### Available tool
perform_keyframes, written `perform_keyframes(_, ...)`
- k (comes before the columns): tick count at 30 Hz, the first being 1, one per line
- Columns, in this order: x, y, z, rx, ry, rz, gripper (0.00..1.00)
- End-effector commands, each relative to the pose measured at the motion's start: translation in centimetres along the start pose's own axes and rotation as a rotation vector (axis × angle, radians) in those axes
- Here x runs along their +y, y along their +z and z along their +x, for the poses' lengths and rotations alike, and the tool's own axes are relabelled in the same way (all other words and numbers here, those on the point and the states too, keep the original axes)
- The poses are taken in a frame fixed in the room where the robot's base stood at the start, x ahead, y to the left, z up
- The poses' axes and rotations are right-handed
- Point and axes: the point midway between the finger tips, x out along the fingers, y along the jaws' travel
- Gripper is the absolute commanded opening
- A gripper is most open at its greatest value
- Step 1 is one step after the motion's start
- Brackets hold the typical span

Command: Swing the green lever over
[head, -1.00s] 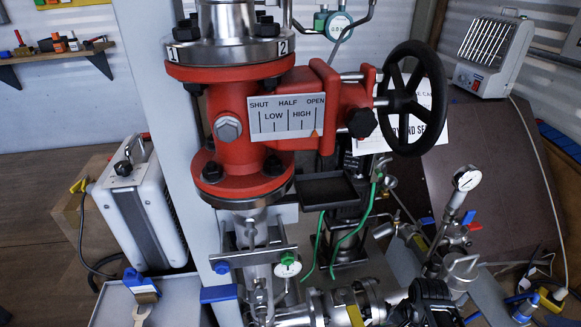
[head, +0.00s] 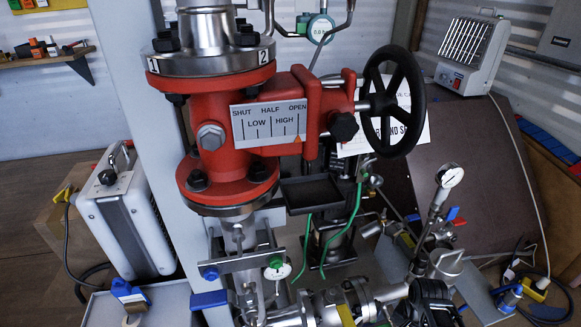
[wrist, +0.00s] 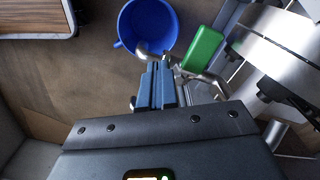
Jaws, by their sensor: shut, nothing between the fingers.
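A green block-shaped grip (wrist: 204,48), which looks like the green lever's handle, shows in the wrist view just right of and beyond my fingertips. A metal rod runs beside it. My gripper (wrist: 158,70) is shut and empty, its blue-grey fingers together, with a visible gap to the green grip. Where the grip joins its valve is not clear in the wrist view. In the head view I cannot pick out the green lever with certainty; a small green knob (head: 276,262) sits below the red valve. My fingers are not visible in the head view.
The red valve (head: 230,140) with its black handwheel (head: 393,102) stands at the centre. A blue lever (head: 208,299) and pipework lie below it. A pressure gauge (head: 449,176) stands at right. In the wrist view, a blue bucket (wrist: 147,27) is on the floor and steel flanges crowd the right.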

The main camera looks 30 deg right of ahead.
Motion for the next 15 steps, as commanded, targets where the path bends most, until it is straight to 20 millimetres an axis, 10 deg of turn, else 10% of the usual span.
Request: perform_keyframes(15,1.3,-0.6,0.0,0.0,0.001,0.001,0.0)
